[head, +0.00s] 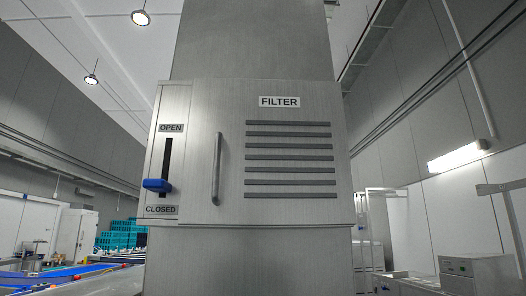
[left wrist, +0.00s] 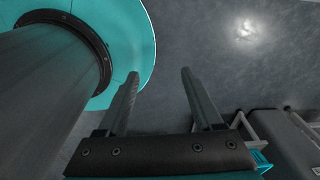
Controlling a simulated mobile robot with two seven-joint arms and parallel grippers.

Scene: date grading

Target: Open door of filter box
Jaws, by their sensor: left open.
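The filter box (head: 240,100) is a brushed steel cabinet straight ahead in the head view. Its door (head: 288,212) carries a FILTER label, several dark slots and a vertical bar handle (head: 216,168) on its left side. The door looks shut. Left of it a blue lever (head: 157,185) sits low in a vertical slot, just above the CLOSED label and below the OPEN label. In the left wrist view my left gripper (left wrist: 158,75) is open and empty, pointing over grey floor. Neither gripper shows in the head view.
Blue conveyor belts (head: 55,275) and stacked teal crates (head: 122,236) stand at the lower left. A grey machine (head: 478,274) stands at the lower right. In the left wrist view, pale frames and a teal item (left wrist: 262,160) lie at the lower right, beyond clear floor.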

